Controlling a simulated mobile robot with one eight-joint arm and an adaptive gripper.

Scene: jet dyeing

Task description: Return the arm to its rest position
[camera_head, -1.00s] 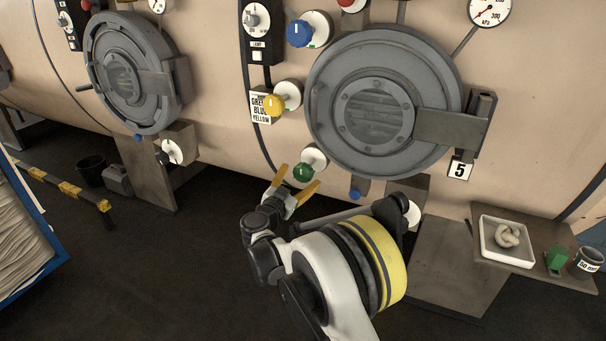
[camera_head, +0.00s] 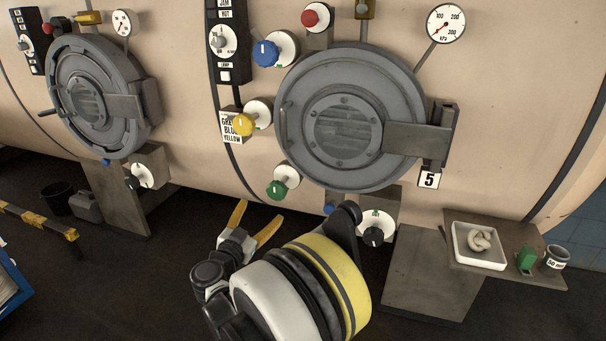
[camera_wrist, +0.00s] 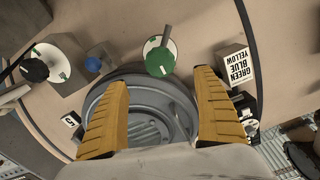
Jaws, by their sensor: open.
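My gripper (camera_head: 252,222) has yellow fingers spread apart with nothing between them. In the head view it is below the green knob (camera_head: 282,181) and in front of the lower part of the dyeing vessel. My arm is folded low in the picture, with its yellow-banded joint right of the gripper. In the wrist view both fingers (camera_wrist: 160,115) point up the picture, with the grey round door (camera_wrist: 145,95) behind them. The green knob (camera_wrist: 160,58) shows between and beyond the fingertips, apart from them.
The round door (camera_head: 350,120) marked 5 has a blue knob (camera_head: 266,53), a yellow knob (camera_head: 245,122) and a black knob (camera_head: 374,236) around it. A shelf (camera_head: 535,272) at right holds a white tray (camera_head: 458,246), a green item and a cup.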

